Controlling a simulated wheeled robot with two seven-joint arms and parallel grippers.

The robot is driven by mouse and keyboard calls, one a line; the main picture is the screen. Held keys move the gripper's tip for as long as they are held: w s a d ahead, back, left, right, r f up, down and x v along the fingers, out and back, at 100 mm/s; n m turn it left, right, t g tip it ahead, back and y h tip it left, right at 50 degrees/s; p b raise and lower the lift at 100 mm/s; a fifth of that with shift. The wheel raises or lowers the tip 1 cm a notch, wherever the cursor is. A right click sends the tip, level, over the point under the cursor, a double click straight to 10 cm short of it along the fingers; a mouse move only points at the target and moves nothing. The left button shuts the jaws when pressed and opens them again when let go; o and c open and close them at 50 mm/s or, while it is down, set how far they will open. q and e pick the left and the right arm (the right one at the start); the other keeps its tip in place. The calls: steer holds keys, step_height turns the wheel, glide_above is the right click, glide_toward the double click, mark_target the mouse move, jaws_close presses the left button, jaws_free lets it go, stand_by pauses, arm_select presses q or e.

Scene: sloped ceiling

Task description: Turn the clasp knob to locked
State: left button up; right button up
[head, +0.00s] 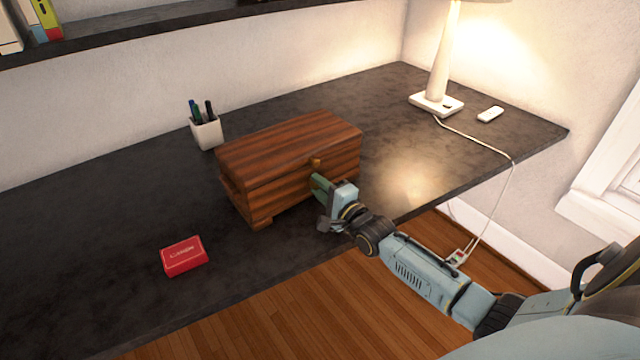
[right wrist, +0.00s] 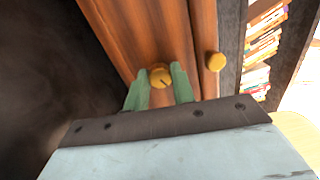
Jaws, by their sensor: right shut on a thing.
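A brown striped wooden chest (head: 275,165) with a closed lid stands on the dark desk. A round brass clasp knob (right wrist: 160,76) is on its front, with a short dark mark on its face. My right gripper (head: 320,185) reaches the chest front, and its green fingers are shut on this knob, one on each side; they also show in the right wrist view (right wrist: 160,88). A second brass knob (right wrist: 216,62) is beside it, apart from the fingers; it shows above the gripper in the head view (head: 314,162). The gripped knob is hidden in the head view. My left gripper is not in view.
A red box (head: 184,256) lies at the front left of the desk (head: 100,220). A white pen cup (head: 207,132) stands behind the chest. A lamp (head: 437,100) and a white remote-like object (head: 490,114) are at the back right. A cable (head: 510,190) hangs over the desk's right edge.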

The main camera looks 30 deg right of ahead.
steer(key=n+p, duration=0.1)
steer(key=n, duration=0.3)
steer(key=shift+n, duration=0.4)
steer(key=n+p, duration=0.1)
steer(key=n, duration=0.3)
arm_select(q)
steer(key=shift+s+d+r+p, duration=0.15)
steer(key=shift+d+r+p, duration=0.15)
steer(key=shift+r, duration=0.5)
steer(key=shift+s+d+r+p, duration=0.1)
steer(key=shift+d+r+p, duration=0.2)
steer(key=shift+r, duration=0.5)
arm_select(e)
steer(key=shift+n, duration=1.6)
steer(key=o, duration=1)
steer(key=shift+s, duration=0.15)
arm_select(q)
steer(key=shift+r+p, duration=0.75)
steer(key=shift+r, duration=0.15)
arm_select(e)
steer(key=s+d, duration=0.1)
steer(key=s, duration=1.2)
